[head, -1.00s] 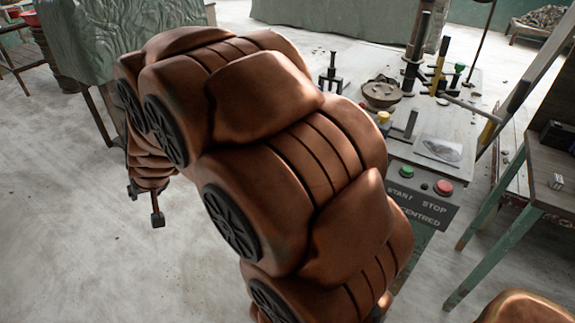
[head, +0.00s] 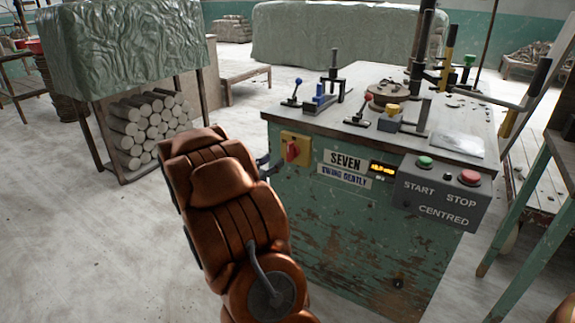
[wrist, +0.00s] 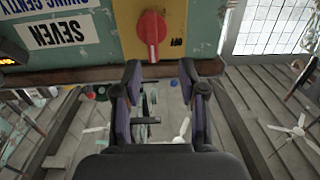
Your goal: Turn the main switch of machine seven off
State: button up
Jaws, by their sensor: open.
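Machine seven (head: 345,225) is a worn green cabinet with a "SEVEN" plate (head: 346,160) on its front. Its main switch is a red rotary knob (head: 292,151) on a yellow plate (head: 302,140) at the cabinet's upper left. In the wrist view the plate lettering is upside down, and the red knob (wrist: 151,30) shows at the top centre with its grip bar roughly upright in the picture. My gripper (wrist: 160,78) is open and empty, its fingertips in line with the knob but apart from it. In the head view my arm hides most of the gripper.
An amber display (head: 382,169) on the cabinet is lit. A grey box with a green start button (head: 424,162) and red stop button (head: 469,178) sits right. Levers stand on the machine top (head: 375,75). Floor on the left is clear before a rack of clay rolls (head: 150,125).

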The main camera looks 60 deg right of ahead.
aim_at(288, 153)
jog(key=shift+g, duration=0.3)
jog(key=shift+s+d+f+b, duration=0.15)
jog(key=shift+d+b, duration=0.3)
jog(key=shift+d, duration=1.6)
jog(key=shift+s+d+r+b, duration=0.1)
jog(key=shift+d+b, duration=0.35)
jog(key=shift+d, duration=1.6)
jog(key=shift+f, duration=0.1)
grip_shut()
